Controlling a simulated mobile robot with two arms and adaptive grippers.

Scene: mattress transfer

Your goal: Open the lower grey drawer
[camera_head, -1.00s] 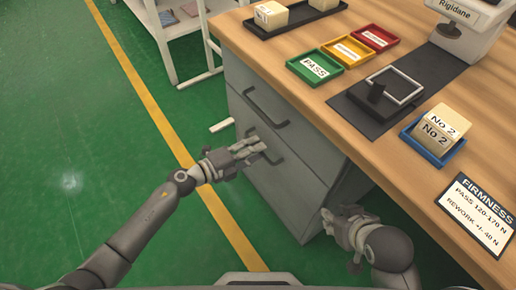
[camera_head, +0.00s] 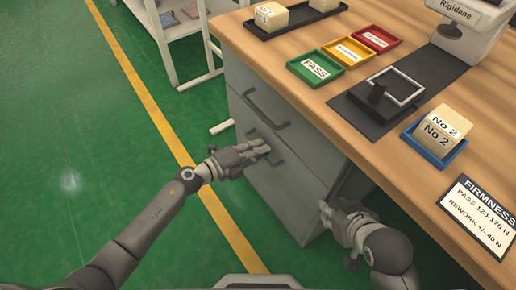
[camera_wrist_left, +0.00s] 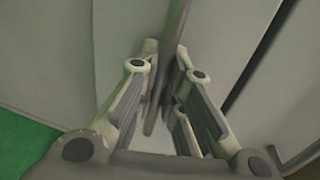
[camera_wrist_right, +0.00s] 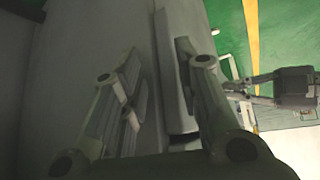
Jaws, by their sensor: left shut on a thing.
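The lower grey drawer (camera_head: 287,187) is in the front of the grey cabinet under the wooden table, and it looks closed in the head view. My left gripper (camera_head: 264,150) is at this drawer's handle. In the left wrist view, my left gripper (camera_wrist_left: 160,100) is shut on the handle bar (camera_wrist_left: 170,40), which runs between its fingers. The fingers hide part of the handle. My right gripper (camera_head: 340,222) is low beside the cabinet's right end. In the right wrist view its fingers (camera_wrist_right: 158,90) are apart, with a grey panel beyond them.
The upper drawer (camera_head: 255,104) has its own handle just above. The table (camera_head: 300,100) overhangs and carries coloured trays, a blue tray (camera_head: 433,147) with blocks and a firmness card (camera_head: 480,212). A white shelf rack (camera_head: 185,50) stands behind. Green floor is free at the left.

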